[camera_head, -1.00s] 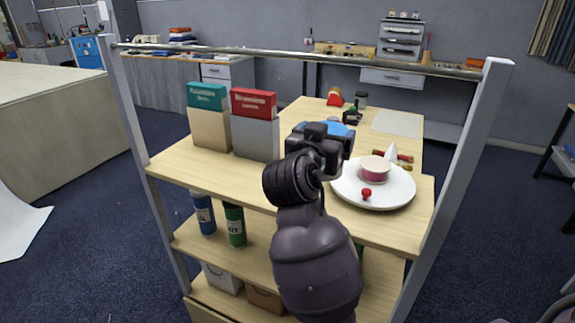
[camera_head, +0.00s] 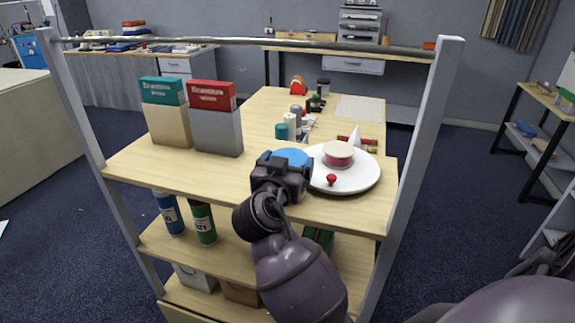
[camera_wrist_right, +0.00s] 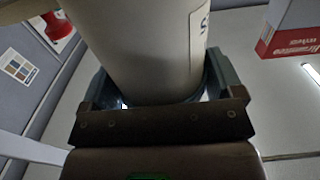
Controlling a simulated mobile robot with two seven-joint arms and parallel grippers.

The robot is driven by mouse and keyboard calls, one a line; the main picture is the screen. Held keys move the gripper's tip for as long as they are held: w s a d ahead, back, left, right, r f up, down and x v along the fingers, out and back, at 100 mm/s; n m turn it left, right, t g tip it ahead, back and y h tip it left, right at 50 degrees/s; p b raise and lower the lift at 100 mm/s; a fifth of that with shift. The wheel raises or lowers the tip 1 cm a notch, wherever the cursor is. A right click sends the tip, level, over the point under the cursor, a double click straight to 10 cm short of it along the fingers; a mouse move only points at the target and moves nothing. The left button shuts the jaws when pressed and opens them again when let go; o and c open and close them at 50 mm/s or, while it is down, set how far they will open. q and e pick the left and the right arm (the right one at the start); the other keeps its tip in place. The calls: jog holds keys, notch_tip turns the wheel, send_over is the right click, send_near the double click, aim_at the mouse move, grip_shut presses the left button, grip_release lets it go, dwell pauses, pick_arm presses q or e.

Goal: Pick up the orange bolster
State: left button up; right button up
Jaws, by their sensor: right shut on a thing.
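My right gripper (camera_head: 283,172) is over the near part of the cart's wooden top, left of the white plate. It is shut on a pale canister (camera_wrist_right: 140,45), which fills the space between its fingers in the right wrist view. The canister's blue round top (camera_head: 293,157) shows just beyond the gripper in the head view; the rest is hidden there. I cannot pick out an orange bolster for certain. A small orange thing (camera_head: 429,45) lies on the back bench, too far to make out. My left gripper is not in view.
The plate (camera_head: 362,182) holds a pink-sided cake (camera_head: 338,154) and a red piece (camera_head: 331,179). A teal-topped box (camera_head: 166,112) and a red-topped box (camera_head: 215,118) stand left. Small bottles (camera_head: 290,125) stand behind the gripper. A metal rail (camera_head: 250,41) crosses above, between posts.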

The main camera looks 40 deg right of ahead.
jog(key=shift+f, duration=0.15)
jog(key=shift+f, duration=0.1)
jog(key=o, duration=0.7)
